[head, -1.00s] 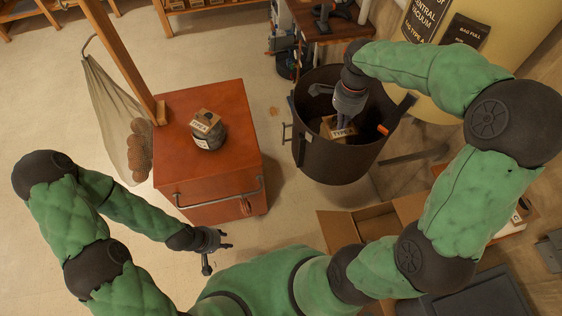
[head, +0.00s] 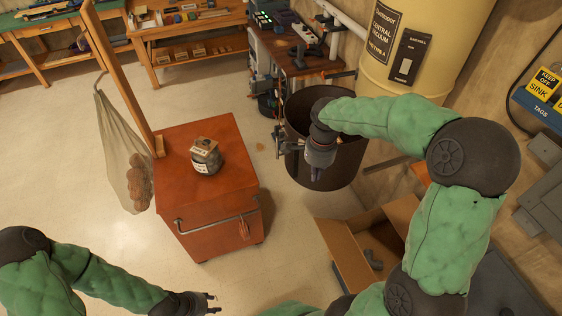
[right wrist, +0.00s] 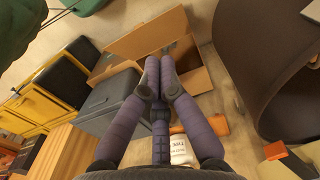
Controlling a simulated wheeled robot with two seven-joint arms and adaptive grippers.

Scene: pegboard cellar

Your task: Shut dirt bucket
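The dirt bucket (head: 342,175) is a large, dark, round container in the head view. Its top is open, and it stands beside the yellow central vacuum tank (head: 455,30). My right gripper (head: 318,174) points down at the bucket's near side and hides part of it. In the right wrist view the purple fingers (right wrist: 159,92) come together at the tips with nothing seen between them. The bucket's dark wall (right wrist: 268,60) is close on the right there. My left gripper (head: 212,303) is low in the head view, open and empty, away from the bucket.
An open cardboard box (head: 343,255) stands in front of the bucket, right of my right gripper. A red cabinet (head: 225,190) with a labelled jar (head: 205,158) on top is at left. A workbench (head: 310,65) stands behind the bucket. Pale floor lies between cabinet and bucket.

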